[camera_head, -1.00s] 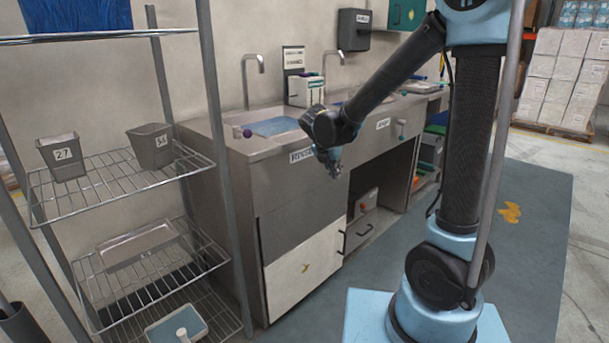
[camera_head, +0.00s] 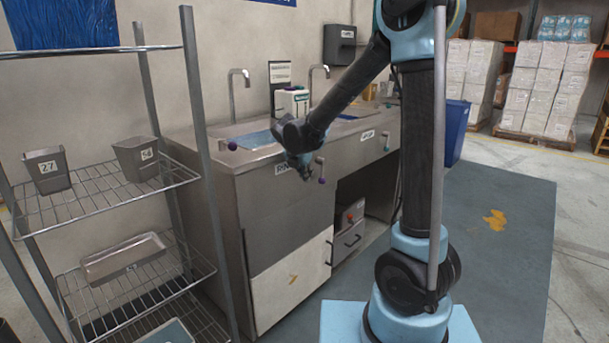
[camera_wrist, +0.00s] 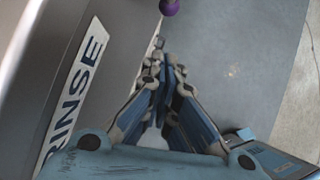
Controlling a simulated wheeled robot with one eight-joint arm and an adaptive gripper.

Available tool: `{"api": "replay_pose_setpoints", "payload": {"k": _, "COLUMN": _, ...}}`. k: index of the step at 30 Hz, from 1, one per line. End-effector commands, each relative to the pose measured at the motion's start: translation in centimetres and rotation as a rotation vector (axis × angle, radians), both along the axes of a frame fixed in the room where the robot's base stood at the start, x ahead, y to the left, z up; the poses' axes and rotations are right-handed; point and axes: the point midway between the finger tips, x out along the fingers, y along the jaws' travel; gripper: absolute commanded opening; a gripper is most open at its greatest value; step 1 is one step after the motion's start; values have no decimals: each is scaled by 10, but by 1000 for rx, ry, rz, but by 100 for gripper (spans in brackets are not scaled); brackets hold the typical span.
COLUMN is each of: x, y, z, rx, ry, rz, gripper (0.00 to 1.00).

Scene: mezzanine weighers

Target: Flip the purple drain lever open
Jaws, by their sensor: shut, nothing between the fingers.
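A purple ball (camera_head: 321,180) hangs at the lower end of a short lever on the sink counter's front, just right of my gripper (camera_head: 308,178). A purple ball also shows at the top edge of the wrist view (camera_wrist: 170,6), beyond my fingertips (camera_wrist: 166,68) and apart from them; most of its lever is out of that view. My gripper is shut and empty, in front of the counter's front panel.
The "RINSE" label (camera_wrist: 75,90) is on the panel left of my fingers. A second lever with a teal end (camera_head: 387,148) is farther right. A wire shelf (camera_head: 110,185) with grey bins stands at left.

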Motion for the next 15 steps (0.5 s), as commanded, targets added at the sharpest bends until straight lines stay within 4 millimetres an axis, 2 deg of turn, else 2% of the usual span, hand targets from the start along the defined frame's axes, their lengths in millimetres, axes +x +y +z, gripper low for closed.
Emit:
{"api": "replay_pose_setpoints", "payload": {"k": 9, "x": 25, "y": -12, "z": -40, "rx": -1, "ry": 1, "rz": -2, "gripper": 0}}
{"api": "replay_pose_setpoints", "payload": {"k": 15, "x": 41, "y": -20, "z": -60, "rx": -1, "ry": -1, "rz": -3, "gripper": 0}}
